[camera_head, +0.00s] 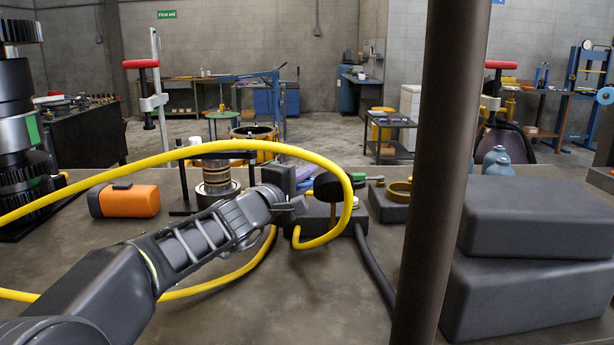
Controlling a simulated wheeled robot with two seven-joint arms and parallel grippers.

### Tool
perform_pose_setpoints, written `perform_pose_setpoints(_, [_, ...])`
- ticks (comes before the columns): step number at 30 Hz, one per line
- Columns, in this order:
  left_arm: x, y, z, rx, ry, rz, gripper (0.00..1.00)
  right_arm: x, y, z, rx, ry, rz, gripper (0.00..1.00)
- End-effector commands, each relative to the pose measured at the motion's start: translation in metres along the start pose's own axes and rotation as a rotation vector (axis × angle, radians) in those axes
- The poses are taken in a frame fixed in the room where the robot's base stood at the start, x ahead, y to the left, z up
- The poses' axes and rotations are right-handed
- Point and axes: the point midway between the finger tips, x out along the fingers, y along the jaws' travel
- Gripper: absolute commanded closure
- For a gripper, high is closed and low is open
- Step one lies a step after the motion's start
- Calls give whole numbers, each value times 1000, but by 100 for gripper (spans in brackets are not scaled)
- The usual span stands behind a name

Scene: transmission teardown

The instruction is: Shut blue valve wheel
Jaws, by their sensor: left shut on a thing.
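My left arm reaches in from the lower left, and my left gripper (297,205) is at the dark valve block (318,221) on the bench. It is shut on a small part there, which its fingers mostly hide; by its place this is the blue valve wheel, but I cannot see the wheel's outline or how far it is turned. A bluish patch (307,185) shows just behind the fingers. A dark round disc (327,187) stands upright right of the fingertips. A green-handled lever (361,177) is behind the block, to the right. My right gripper is not in view.
A yellow hose (250,145) arches over my left gripper and comes down at the block. A black hose (374,265) runs from it. An orange case (129,201) lies left. A dark post (431,180) and grey boxes (535,219) crowd the right.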

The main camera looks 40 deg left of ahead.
Motion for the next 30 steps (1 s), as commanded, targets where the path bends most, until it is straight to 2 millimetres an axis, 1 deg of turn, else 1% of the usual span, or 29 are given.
perform_pose_setpoints(5, [0,2,2,0,-78,-3,100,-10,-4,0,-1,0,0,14])
perform_pose_setpoints(12, [0,0,7,0,-254,-4,100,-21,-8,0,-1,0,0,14])
perform_pose_setpoints(24, [-4,-2,15,-2,-581,-7,100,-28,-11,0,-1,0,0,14])
perform_pose_setpoints(30, [-6,-2,19,-2,-692,-7,100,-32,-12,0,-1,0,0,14])
